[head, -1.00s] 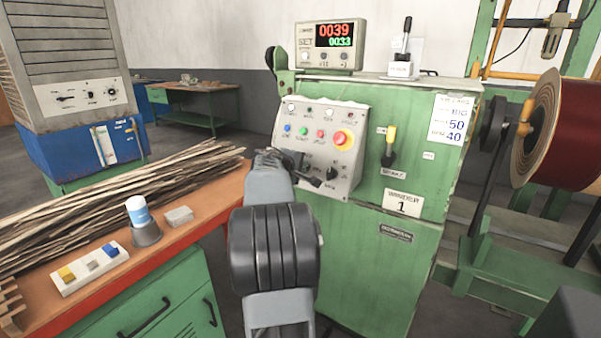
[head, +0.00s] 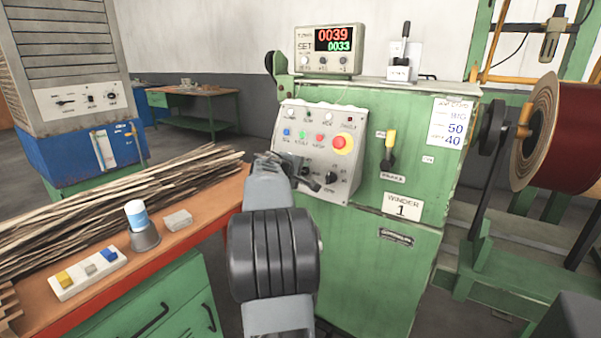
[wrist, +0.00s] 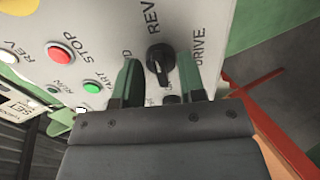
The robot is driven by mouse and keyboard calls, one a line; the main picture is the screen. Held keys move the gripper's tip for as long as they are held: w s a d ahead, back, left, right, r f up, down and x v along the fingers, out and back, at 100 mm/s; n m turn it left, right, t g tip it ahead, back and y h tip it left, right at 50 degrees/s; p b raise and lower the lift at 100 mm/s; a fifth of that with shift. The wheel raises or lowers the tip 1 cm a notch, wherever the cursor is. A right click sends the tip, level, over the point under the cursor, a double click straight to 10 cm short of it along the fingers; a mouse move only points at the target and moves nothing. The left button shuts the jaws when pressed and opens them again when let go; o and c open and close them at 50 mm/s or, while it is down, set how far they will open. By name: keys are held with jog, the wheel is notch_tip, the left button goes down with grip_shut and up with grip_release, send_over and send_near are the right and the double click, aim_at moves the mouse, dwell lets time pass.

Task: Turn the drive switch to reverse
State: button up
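The drive switch (wrist: 160,57) is a black rotary knob with a pale pointer mark on the sloped control panel. In the wrist view, REV and DRIVE labels are beside it, and another label is partly hidden by a finger. In the head view the switch (head: 332,178) is at the panel's lower right. My gripper (wrist: 160,62) is open, with one green finger on each side of the knob and visible gaps. I cannot tell how deep the fingertips reach around it. In the head view my gripper (head: 312,182) is at the panel's lower edge, partly hidden by my arm.
The panel (head: 357,125) also carries a red emergency button (head: 342,144) and several small buttons. An orange bench (head: 190,236) with wooden strips is at left. A large reel (head: 570,130) is at right.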

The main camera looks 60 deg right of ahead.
jog(key=v, duration=1.3)
jog(key=shift+a+p, duration=0.35)
jog(key=shift+p, duration=0.05)
jog(key=shift+r, duration=0.15)
jog(key=a+f+m+y+p, duration=0.1)
jog(key=a+f+y, duration=0.25)
jog(key=f, duration=0.35)
jog(key=a+t+y+p, duration=0.2)
jog(key=a+y+p, duration=0.3)
jog(key=a, duration=0.6)
jog(key=s+a+r+y+p, duration=0.1)
jog(key=a+r+p, duration=0.2)
jog(key=a+p, duration=0.2)
jog(key=s+a+r+n+t+y+p, duration=0.1)
jog(key=a+p, duration=0.4)
jog(key=a, duration=0.5)
jog(key=s+a+r+y+p, duration=0.3)
jog(key=a+r+p, duration=0.2)
jog(key=a+p, duration=0.1)
jog(key=shift+a+r+t, duration=0.2)
jog(key=shift+a+t, duration=0.1)
jog(key=shift+a, duration=0.4)
